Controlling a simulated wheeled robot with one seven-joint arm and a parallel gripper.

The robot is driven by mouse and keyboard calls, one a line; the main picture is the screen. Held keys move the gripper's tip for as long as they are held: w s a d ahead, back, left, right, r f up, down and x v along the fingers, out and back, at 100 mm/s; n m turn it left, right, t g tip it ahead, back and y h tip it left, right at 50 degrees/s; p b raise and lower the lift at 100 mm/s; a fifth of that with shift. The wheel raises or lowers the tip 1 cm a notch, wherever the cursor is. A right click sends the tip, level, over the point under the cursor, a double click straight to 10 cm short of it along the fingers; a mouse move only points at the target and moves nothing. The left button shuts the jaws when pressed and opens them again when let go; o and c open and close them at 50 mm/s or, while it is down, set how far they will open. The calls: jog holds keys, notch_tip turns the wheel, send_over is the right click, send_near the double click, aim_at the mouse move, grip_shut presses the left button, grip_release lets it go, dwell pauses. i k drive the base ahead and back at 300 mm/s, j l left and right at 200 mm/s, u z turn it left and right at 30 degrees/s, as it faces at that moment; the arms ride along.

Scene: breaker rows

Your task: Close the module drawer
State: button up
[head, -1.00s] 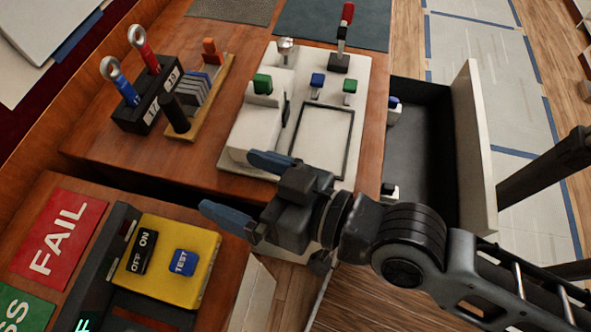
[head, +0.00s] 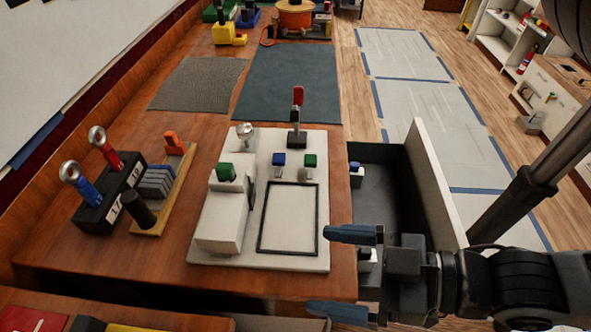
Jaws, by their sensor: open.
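The module drawer (head: 434,180) is pulled out from the right side of the wooden bench. Its white front panel stands upright and its dark inside shows. A blue-topped white module (head: 356,175) sits in it near the bench side, and another white piece (head: 368,256) is partly behind my gripper. My gripper (head: 340,272) is open and empty, its blue fingers pointing left at the bench's front right corner. Its body overlaps the near end of the drawer in the picture. I cannot tell whether it touches the drawer.
A white panel (head: 208,250) with switches and a red-handled lever (head: 297,112) lies on the bench beside the drawer. A black rack (head: 100,212) with ring-topped tools stands further left. Open floor (head: 405,90) lies beyond the drawer.

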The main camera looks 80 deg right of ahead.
aim_at(404, 190)
jog(key=k+l+z, duration=0.15)
jog(key=k, duration=0.3)
jog(key=k+l+z, duration=0.15)
jog(key=k, duration=0.35)
jog(key=k+l+z, duration=0.15)
jog(key=k, duration=0.3)
jog(key=k+l+z, duration=0.2)
jog(key=k+l, duration=0.15)
jog(key=k, duration=0.1)
